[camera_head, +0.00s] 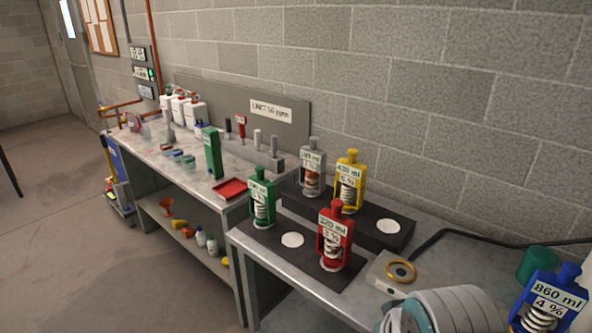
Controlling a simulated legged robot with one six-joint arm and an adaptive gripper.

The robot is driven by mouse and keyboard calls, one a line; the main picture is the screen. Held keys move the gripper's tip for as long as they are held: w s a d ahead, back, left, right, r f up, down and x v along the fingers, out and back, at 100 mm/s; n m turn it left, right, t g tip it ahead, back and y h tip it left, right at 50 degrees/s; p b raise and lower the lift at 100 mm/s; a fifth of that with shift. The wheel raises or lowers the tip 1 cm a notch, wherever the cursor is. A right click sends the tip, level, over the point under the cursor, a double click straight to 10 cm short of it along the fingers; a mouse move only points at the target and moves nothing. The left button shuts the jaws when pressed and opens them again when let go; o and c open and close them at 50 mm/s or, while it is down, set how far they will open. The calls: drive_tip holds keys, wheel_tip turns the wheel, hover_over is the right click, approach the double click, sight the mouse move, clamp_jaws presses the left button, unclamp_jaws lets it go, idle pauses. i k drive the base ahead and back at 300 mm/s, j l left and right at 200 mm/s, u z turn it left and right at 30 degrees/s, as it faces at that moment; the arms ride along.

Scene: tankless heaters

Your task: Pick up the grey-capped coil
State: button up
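The grey-capped coil (312,168) stands upright at the back left of a raised dark block on the near bench, close to the wall. It has a grey cap and frame and a label reading about 180 ml; something reddish-brown shows inside. The yellow-capped coil (349,182) stands just to its right. The red-capped coil (335,236) is nearer to me, on a lower dark pad, and the green-capped coil (262,197) is to the left. The blue-capped coil (548,302) is at the far right. My gripper is not in view.
A light grey rounded part, probably my arm, fills the bottom right. White round spots on the dark pad (292,240) and block (388,226) are empty. A brass ring (401,271) lies near a black cable. A red tray (230,189) sits on the left bench.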

sight(312, 158)
drive_tip(key=i+j+u, duration=0.25)
drive_tip(key=j+u, duration=0.25)
drive_tip(key=i+j+u, duration=0.3)
drive_tip(key=j+u, duration=0.2)
drive_tip(key=i+j+u, duration=0.25)
drive_tip(key=i+u, duration=0.25)
drive_tip(key=i+j+z, duration=0.1)
drive_tip(key=i+z, duration=0.5)
drive_tip(key=z, duration=0.3)
drive_tip(key=i+z, duration=0.2)
drive_tip(key=z, duration=0.3)
drive_tip(key=i+z, duration=0.2)
drive_tip(key=z, duration=0.3)
